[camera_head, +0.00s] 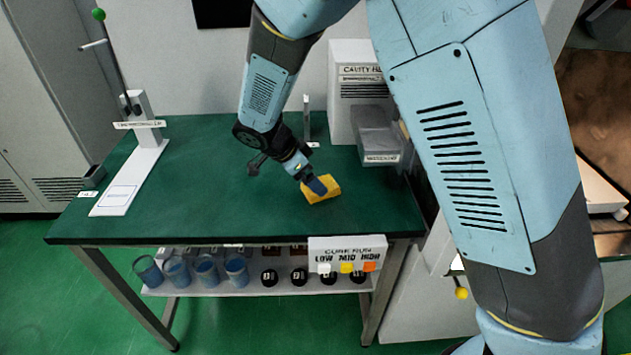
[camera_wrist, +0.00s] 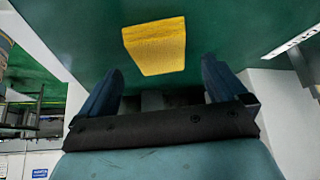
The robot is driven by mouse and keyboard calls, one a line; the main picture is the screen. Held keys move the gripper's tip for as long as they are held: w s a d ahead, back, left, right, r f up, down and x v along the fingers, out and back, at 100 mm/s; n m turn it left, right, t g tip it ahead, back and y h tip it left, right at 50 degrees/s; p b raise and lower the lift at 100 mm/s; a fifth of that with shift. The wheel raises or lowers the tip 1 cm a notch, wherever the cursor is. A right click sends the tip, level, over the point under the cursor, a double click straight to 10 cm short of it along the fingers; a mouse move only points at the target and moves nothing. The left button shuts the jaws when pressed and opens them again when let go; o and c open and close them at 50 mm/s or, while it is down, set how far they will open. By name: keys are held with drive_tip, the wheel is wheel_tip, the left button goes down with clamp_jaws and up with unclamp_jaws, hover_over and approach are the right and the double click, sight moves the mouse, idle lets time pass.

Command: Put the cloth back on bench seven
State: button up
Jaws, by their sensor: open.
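The yellow cloth (camera_head: 322,189) lies on the green top of a bench (camera_head: 220,215), right of the middle. It looks like a small folded block. My gripper (camera_head: 308,185) is just over its left side in the head view. In the wrist view the cloth (camera_wrist: 155,47) lies ahead of my two dark fingers (camera_wrist: 160,85), which are spread apart with nothing between them. I cannot tell whether a finger touches the cloth. No number seven is readable on the bench.
A white stand with a green-tipped rod (camera_head: 132,175) is at the bench's left. A white box labelled CAVITY (camera_head: 358,100) and a clear bin (camera_head: 378,135) stand at the back right. Blue cups (camera_head: 207,272) and black balls sit on the shelf below. The bench's middle left is clear.

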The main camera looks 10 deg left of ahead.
drive_tip(key=v, duration=0.8)
drive_tip(key=shift+r, duration=0.2)
drive_tip(key=shift+s, duration=0.1)
idle(1.1)
